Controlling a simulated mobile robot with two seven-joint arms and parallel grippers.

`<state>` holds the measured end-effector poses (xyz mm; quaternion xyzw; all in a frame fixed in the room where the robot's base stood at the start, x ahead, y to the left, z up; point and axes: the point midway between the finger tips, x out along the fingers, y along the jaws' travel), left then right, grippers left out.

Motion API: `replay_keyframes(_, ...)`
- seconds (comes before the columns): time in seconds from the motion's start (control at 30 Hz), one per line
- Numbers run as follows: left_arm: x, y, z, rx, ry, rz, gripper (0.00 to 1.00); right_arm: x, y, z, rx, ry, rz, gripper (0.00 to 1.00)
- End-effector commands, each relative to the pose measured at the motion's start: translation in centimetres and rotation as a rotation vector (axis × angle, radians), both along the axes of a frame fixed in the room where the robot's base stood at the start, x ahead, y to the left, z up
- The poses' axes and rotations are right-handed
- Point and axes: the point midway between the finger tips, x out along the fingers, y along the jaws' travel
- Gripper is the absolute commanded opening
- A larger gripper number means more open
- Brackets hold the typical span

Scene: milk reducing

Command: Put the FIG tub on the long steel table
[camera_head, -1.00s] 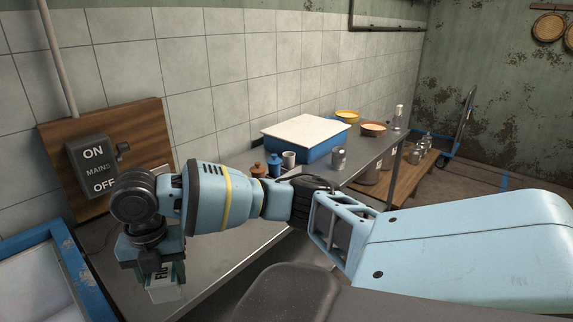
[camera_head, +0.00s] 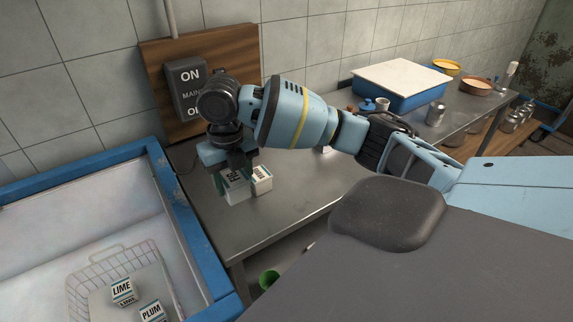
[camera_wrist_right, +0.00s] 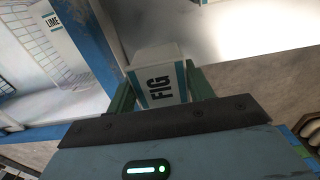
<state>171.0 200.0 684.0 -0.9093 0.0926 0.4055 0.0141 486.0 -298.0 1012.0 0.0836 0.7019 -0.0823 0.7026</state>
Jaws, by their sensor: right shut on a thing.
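The FIG tub (camera_head: 238,194) is a small white tub with a dark-lettered, teal-edged label. My right gripper (camera_head: 235,178) points down and is shut on it, with green fingers on either side. In the right wrist view the FIG label (camera_wrist_right: 160,88) faces the camera between the fingers. The tub is at the left end of the long steel table (camera_head: 290,205), near the chest freezer's edge. I cannot tell whether its base touches the steel. My left gripper is not in view.
The blue-rimmed open freezer (camera_head: 190,225) is at left, holding a wire basket, a LIME tub (camera_head: 122,290) and a PLUM tub (camera_head: 152,311). A mains switch (camera_head: 188,90) is on the wall behind. A blue tray (camera_head: 405,95) and cans stand farther along the table.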

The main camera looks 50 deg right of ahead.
Motion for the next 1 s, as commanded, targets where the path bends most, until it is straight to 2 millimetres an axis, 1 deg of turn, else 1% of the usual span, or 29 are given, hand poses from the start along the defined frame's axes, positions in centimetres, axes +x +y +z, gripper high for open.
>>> replay_keyframes(0.07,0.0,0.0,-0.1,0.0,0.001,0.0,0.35,0.0,0.0,-0.7,-0.001,0.002,-0.001,0.27)
replay_keyframes(0.2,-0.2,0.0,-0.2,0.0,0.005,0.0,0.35,-0.1,0.0,-3.0,-0.001,0.004,-0.002,0.27)
replay_keyframes(0.3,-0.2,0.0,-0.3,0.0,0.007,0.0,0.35,0.0,0.0,-4.3,-0.001,0.003,-0.003,0.27)
replay_keyframes(0.4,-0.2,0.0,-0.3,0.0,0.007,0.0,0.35,0.0,0.0,-4.9,-0.001,0.001,-0.002,0.27)
replay_keyframes(0.57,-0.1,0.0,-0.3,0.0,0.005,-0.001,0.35,0.0,0.0,-5.1,-0.001,0.0,-0.002,0.27)
replay_keyframes(0.67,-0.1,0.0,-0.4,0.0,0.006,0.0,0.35,0.0,0.0,-6.1,-0.001,0.002,-0.002,0.27)
replay_keyframes(0.83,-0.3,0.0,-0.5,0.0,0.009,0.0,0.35,-0.1,0.0,-8.8,-0.001,0.003,-0.001,0.27)
replay_keyframes(0.9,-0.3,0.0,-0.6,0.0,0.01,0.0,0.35,0.0,0.0,-9.5,-0.001,0.001,-0.002,0.27)
replay_keyframes(1.0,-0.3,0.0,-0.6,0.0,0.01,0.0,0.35,0.0,0.0,-9.9,0.0,-0.001,-0.001,0.27)
